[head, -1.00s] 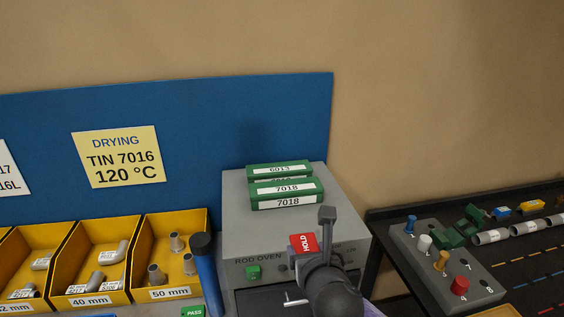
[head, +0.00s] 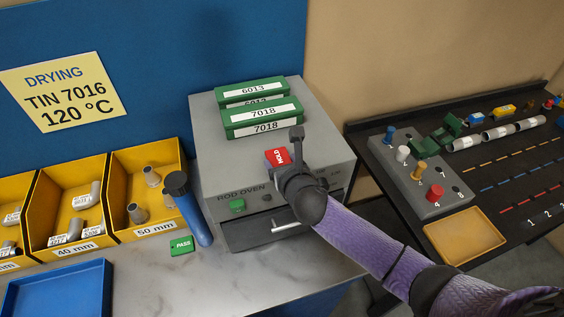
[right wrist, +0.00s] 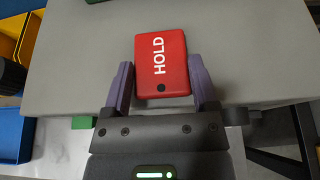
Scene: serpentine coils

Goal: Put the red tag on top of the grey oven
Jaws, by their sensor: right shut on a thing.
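The red tag (head: 276,157), marked HOLD, is between the fingers of my right gripper (head: 288,160), which is shut on it. In the right wrist view the tag (right wrist: 160,62) lies flat-side up between the two purple fingers (right wrist: 160,85), its dark hole toward the palm. The grey oven (head: 215,165), labelled ROD OVEN, stands under it. The tag is over the front part of the oven's top (right wrist: 240,50); I cannot tell whether it touches the surface. My left gripper is not in view.
Green boxes (head: 262,117) marked 7018 and 6013 sit on the back of the oven top. A blue cylinder with a dark cap (head: 192,215), yellow bins (head: 75,205) and a green PASS tag (head: 181,245) are left. A dark table (head: 480,165) stands right.

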